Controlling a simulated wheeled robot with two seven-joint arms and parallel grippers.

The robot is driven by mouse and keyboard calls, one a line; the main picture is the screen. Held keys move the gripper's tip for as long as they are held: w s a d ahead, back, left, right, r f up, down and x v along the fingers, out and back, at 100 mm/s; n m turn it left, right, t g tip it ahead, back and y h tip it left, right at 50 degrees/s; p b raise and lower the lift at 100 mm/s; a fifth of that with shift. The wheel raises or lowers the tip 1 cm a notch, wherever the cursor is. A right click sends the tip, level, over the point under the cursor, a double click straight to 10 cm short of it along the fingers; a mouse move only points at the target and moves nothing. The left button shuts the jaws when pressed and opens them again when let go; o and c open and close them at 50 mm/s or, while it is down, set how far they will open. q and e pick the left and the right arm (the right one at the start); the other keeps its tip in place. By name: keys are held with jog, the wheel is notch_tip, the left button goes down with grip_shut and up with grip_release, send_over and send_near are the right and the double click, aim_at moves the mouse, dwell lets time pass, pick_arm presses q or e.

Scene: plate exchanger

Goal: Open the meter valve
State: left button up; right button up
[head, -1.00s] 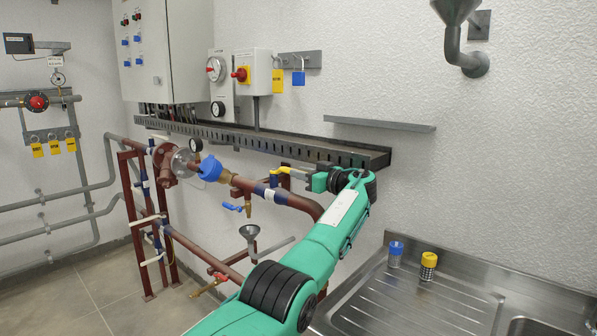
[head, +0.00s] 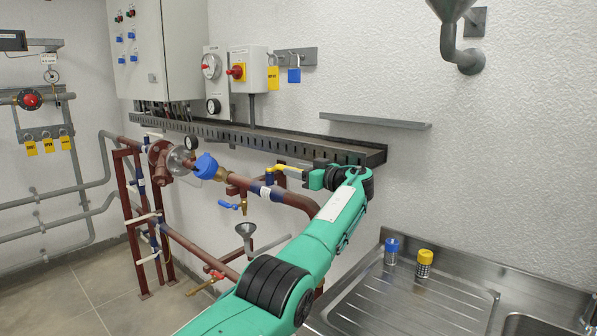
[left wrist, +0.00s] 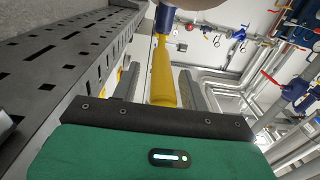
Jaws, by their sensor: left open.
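A yellow valve lever (head: 287,168) sits on the brown pipe (head: 297,199), to the right of the blue meter (head: 206,166). My left gripper (head: 302,176) is at the lever's right end, below the dark cable tray. In the left wrist view, the yellow lever (left wrist: 163,78) reaches in between the two grey fingers of my left gripper (left wrist: 158,85). The jaws are open, with a gap visible beside the lever. The fingertips are partly hidden in the head view. My right gripper is not in view.
The perforated cable tray (head: 262,141) runs along the wall just above the lever; it fills the left side of the wrist view (left wrist: 60,60). A blue-handled tap (head: 229,205) and a grey funnel (head: 246,230) are below. A steel sink (head: 395,318) stands at right.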

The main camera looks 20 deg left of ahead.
pick_arm(q)
jog(key=shift+s+d+f, duration=0.1)
jog(key=shift+d, duration=0.35)
jog(key=b+v, duration=0.1)
jog(key=v, duration=1.1)
jog(key=shift+d, duration=0.35)
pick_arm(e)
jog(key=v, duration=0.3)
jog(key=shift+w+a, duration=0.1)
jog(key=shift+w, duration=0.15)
pick_arm(q)
jog(key=shift+s, duration=0.15)
